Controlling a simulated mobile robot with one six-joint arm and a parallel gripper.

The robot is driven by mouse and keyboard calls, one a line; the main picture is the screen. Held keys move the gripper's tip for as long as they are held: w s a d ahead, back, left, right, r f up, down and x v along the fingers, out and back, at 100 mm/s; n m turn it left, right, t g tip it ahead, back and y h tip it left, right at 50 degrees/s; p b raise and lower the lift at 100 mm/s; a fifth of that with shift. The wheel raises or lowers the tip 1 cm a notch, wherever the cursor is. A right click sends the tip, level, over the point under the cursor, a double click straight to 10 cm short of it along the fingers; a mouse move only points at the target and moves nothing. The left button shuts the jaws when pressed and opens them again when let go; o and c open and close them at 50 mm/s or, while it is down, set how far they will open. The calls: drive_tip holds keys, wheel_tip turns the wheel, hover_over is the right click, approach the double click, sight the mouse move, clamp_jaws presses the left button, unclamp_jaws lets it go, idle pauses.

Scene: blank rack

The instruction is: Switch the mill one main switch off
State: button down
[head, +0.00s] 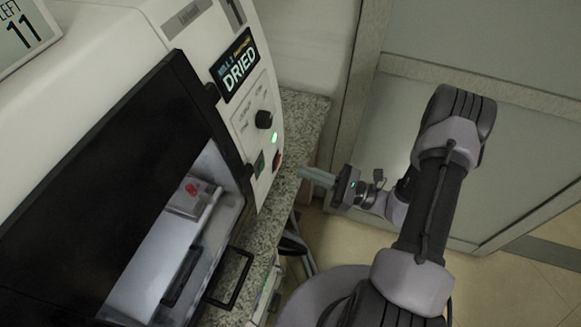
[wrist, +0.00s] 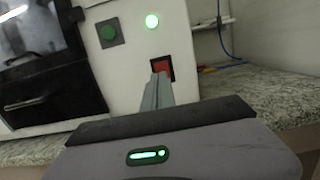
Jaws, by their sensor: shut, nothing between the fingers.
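The mill (head: 105,50) is a white cabinet at the left of the head view, with a large 1 on top and a sign reading DRIED. Its main switch (head: 278,160) is a red rocker in a black frame, low at the panel's right edge; it also shows in the wrist view (wrist: 161,65). A lamp (head: 275,138) above it is lit green. My gripper (head: 303,172) is shut and empty, just right of the switch. In the wrist view its fingertips (wrist: 160,77) overlap the switch's lower part; I cannot tell whether they touch.
A speckled counter (head: 303,115) runs under the mill. Floor is open to the right.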

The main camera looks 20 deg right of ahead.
sight(279, 161)
drive_tip(key=b+x, duration=0.1)
drive_tip(key=x, duration=0.4)
